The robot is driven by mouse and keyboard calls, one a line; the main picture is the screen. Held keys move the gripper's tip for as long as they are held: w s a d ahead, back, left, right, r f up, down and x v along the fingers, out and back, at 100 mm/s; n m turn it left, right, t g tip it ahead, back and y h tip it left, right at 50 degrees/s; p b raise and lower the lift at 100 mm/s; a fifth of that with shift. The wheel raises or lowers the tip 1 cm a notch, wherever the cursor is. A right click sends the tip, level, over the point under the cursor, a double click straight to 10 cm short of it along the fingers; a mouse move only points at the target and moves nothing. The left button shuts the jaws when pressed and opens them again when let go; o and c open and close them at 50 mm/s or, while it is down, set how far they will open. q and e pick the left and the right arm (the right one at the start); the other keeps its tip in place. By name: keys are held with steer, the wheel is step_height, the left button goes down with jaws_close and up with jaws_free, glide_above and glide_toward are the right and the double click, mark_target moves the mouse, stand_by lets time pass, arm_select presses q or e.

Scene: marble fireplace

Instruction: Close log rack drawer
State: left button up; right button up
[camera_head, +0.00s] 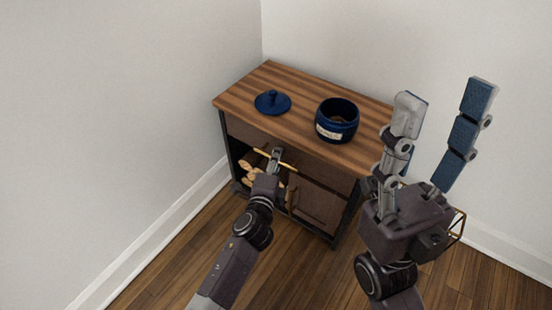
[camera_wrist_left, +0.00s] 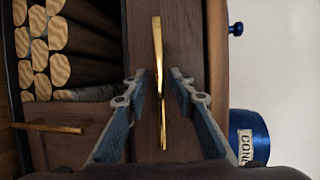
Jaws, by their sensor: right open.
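The log rack cabinet (camera_head: 325,160) has a striped wooden top and stands in the corner. Its wide brown drawer front (camera_head: 245,131) lies just under the top, with a gold bar handle (camera_head: 289,165). I cannot tell how far the drawer stands out. My left gripper (camera_head: 276,155) is at this handle. In the left wrist view the handle (camera_wrist_left: 157,50) runs between the fingers of the left gripper (camera_wrist_left: 159,76), which are apart with a gap on each side. My right gripper (camera_head: 441,95) is open and empty, raised at the right of the cabinet.
A blue lid (camera_head: 272,103) and an open, labelled blue jar (camera_head: 337,121) stand on the cabinet top. Stacked logs (camera_head: 248,172) fill the left opening below the drawer. A lower door (camera_head: 318,203) is at the right. White walls are close behind and left; the wooden floor in front is clear.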

arm_select(q)
steer(key=v, duration=1.2)
stand_by(0.5)
